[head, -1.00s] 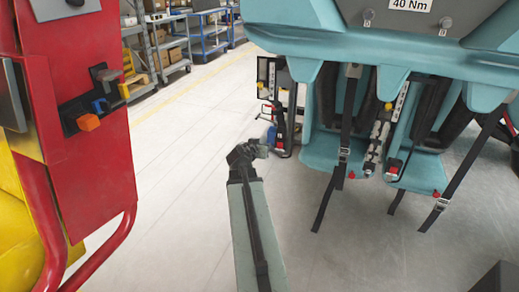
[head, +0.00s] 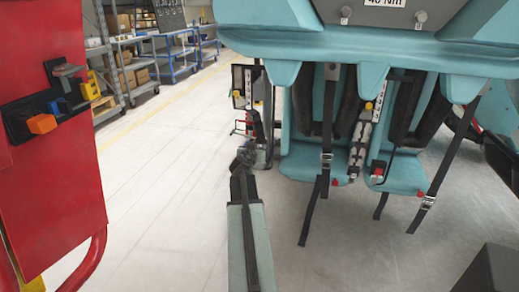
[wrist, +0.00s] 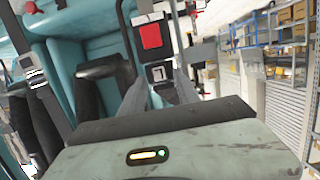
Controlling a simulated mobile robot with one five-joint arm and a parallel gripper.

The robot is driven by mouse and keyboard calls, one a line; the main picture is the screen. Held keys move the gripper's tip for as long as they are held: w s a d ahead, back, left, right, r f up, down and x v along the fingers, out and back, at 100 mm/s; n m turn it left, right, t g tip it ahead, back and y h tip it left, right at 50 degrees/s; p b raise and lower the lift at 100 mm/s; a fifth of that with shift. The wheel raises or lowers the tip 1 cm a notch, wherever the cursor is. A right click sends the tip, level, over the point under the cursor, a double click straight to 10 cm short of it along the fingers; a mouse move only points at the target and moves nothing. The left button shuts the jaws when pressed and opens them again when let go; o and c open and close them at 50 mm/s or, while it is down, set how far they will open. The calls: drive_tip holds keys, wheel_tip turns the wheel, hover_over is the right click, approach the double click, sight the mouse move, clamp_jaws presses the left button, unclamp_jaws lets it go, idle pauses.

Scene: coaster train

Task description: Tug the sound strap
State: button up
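Black straps with metal buckles hang below the teal coaster car (head: 400,45): a near left strap (head: 328,110) and a near right strap (head: 455,150). Both have loose tails reaching down past the seats. I cannot tell from here which one is sound. My gripper (head: 246,155) is left of the left strap and apart from it, small and dark at the end of my arm. A red button (wrist: 151,36) and a black strip (wrist: 126,35) lie beyond the fingertips.
A red cabinet (head: 60,150) with an orange knob and a curved red rail stands close at left. A rack (head: 250,105) with hanging gear stands beyond my gripper. Shelves and blue carts (head: 170,55) line the back. The floor between is clear.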

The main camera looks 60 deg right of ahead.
drive_tip(key=shift+x, duration=1.1)
clamp_jaws()
drive_tip(key=shift+s, duration=0.1)
idle(0.6)
drive_tip(key=c, duration=0.6)
unclamp_jaws()
clamp_jaws()
